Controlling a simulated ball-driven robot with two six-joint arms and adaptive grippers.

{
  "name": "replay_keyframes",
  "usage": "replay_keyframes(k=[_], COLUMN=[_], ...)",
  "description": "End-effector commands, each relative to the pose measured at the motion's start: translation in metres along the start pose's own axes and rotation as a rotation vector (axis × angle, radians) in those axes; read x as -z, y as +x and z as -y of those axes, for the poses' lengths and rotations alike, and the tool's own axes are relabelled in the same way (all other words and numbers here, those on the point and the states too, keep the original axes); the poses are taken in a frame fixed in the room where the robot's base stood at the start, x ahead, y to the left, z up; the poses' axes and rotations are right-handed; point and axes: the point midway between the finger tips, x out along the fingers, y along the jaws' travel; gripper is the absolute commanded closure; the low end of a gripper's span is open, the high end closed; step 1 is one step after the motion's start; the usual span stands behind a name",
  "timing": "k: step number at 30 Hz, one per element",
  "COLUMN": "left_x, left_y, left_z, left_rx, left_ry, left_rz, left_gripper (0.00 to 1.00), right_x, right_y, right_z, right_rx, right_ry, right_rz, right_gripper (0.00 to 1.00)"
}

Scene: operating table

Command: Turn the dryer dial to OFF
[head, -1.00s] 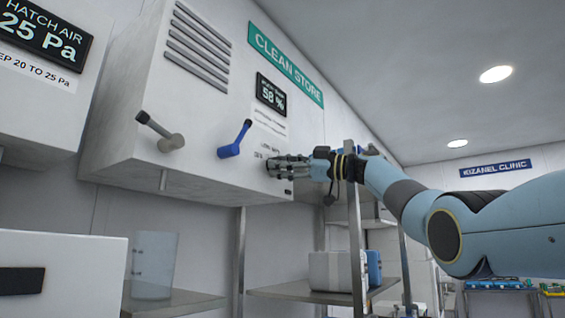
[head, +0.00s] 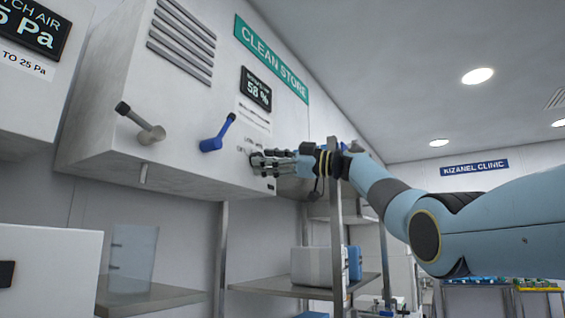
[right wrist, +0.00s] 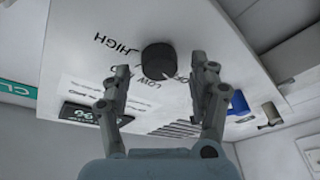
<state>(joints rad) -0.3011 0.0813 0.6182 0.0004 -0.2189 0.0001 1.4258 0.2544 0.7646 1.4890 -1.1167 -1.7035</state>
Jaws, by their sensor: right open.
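The dryer dial is a round black knob (right wrist: 158,61) on the white cabinet face in the right wrist view. The words HIGH, LOW and OFF are printed around it, with OFF partly behind a finger. My right gripper (right wrist: 160,68) is open, its two fingers on either side of the dial and spaced apart from it in that view. Whether a finger touches the dial cannot be told. In the head view my right gripper (head: 257,161) is at the lower right of the white cabinet (head: 110,95), and its fingers hide the dial. My left gripper is not in view.
A blue lever (head: 217,134) and a grey lever (head: 141,123) stick out of the cabinet left of my right gripper. A 58 % display (head: 256,89) is above it. Below, a metal-framed shelf (head: 280,289) holds boxes.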

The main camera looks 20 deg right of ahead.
Motion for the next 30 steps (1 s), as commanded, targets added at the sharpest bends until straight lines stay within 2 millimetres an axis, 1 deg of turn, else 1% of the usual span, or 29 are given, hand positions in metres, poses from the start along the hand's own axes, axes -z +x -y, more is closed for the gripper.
replay_keyframes(k=[5,9,12,15,20,30], left_x=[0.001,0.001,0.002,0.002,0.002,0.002], left_y=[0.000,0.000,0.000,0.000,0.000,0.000], left_z=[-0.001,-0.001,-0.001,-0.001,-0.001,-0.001], left_rx=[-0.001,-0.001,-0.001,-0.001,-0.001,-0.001], left_ry=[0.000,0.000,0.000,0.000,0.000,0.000], left_rz=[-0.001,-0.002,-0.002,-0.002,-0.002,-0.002], left_gripper=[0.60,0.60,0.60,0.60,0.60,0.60], right_x=[-0.002,-0.002,-0.002,-0.002,-0.001,-0.001], right_y=[-0.034,-0.067,-0.086,-0.101,-0.112,-0.113], right_z=[0.000,0.000,0.001,0.001,0.001,0.001], right_rx=[-0.001,0.000,0.001,0.001,0.002,0.002], right_ry=[-0.003,-0.001,-0.002,0.000,0.000,0.001], right_rz=[0.006,0.006,0.005,0.004,0.002,0.002], right_gripper=[0.39,0.39,0.39,0.39,0.39,0.39])
